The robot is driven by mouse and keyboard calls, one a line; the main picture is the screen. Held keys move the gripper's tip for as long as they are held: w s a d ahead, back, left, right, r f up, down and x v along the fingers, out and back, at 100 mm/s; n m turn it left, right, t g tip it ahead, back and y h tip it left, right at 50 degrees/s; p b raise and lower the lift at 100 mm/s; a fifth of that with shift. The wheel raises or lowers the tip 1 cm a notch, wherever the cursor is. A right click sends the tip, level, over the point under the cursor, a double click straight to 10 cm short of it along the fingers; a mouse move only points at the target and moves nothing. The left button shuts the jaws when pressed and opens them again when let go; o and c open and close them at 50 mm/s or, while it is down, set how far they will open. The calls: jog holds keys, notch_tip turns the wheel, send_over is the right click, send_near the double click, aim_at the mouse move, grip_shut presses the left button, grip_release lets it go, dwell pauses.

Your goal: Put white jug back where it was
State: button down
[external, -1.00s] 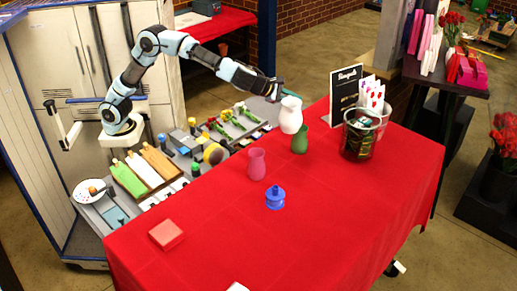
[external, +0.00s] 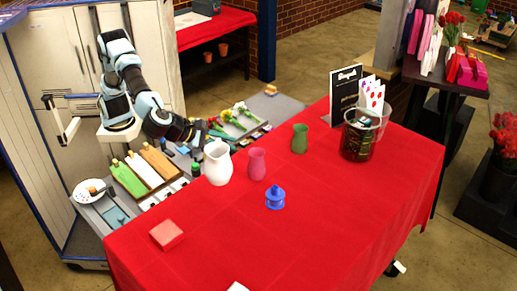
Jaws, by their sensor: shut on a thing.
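The white jug (external: 218,164) is upright at the left edge of the red table, left of the pink vase (external: 257,164). I cannot tell whether its base touches the cloth or hangs just above it. My gripper (external: 204,137) is at the jug's upper far-left side, shut on it; the fingertips are small and partly hidden behind the jug.
A green vase (external: 300,139) stands behind the pink vase, and a blue pot (external: 275,197) in front of it. A pink box (external: 166,235) lies near the front left. A clear bucket (external: 361,135) and a black sign (external: 345,93) stand at the back. The table's right front is clear.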

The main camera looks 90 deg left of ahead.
jog(key=shift+s+d+r, duration=0.2)
jog(key=shift+s+d, duration=0.3)
jog(key=shift+s, duration=0.3)
notch_tip(320, 180, down, 15)
jog(key=shift+f+p, duration=0.1)
jog(key=shift+p, duration=1.15)
jog(key=c, duration=0.8)
grip_release()
jog(key=shift+c, duration=0.2)
